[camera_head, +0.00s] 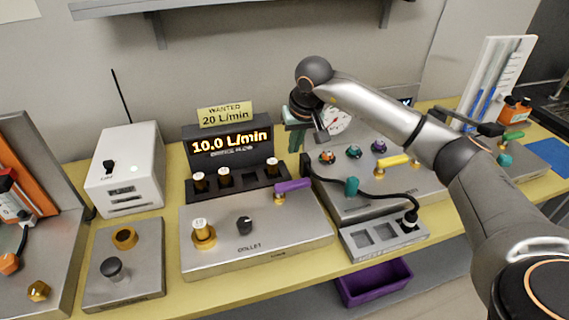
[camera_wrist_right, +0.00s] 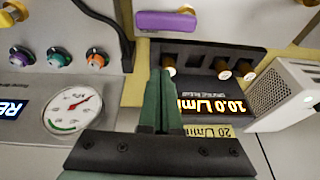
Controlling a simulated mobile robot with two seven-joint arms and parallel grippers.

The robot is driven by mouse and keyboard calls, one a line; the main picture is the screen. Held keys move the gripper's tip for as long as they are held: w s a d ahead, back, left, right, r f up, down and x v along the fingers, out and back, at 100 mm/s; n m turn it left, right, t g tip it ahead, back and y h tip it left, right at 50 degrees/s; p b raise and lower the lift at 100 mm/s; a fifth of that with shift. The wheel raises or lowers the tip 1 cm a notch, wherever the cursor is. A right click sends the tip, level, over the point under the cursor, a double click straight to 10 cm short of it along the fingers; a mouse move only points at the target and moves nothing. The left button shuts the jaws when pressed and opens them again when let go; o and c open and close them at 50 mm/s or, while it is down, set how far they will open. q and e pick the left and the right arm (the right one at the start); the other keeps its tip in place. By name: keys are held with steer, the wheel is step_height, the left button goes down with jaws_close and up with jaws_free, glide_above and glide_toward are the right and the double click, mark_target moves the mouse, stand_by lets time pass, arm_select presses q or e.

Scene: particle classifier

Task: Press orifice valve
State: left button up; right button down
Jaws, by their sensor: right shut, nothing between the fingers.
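My right gripper (camera_head: 296,145) is shut and empty. It hangs above the back of the bench, just right of the lit display. In the right wrist view its green fingers (camera_wrist_right: 160,75) are together, touching nothing. I cannot tell for sure which part is the orifice valve. A purple lever handle (camera_head: 293,185) sits at the back right corner of the panel marked COLLET (camera_head: 290,238); it also shows in the wrist view (camera_wrist_right: 165,21). The display (camera_head: 231,143) reads 10.0 L/min, under a yellow WANTED 20 L/min sign (camera_head: 225,115). My left gripper is out of view.
A black rack (camera_head: 222,200) holds small orifice pieces; one white-topped piece (camera_head: 203,233) stands on the collet panel. A panel with coloured knobs, a yellow lever (camera_head: 391,161) and a gauge (camera_wrist_right: 73,109) lies right. A white box (camera_head: 125,170) stands left. A black cable crosses the bench.

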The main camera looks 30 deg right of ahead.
mark_target(293, 188)
steer(key=shift+w+d+r+h, duration=0.1)
steer(key=shift+d+r+h, duration=0.25)
steer(key=shift+d, duration=0.25)
steer(key=f, duration=0.3)
steer(key=f+p, duration=0.1)
steer(key=f, duration=0.5)
steer(key=shift+w+d+f+p, duration=0.1)
steer(key=shift+w+f+p, duration=0.05)
steer(key=shift+w+p, duration=0.2)
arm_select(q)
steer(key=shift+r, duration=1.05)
arm_select(e)
steer(key=shift+s+a, duration=0.2)
steer(key=shift+s, duration=0.45)
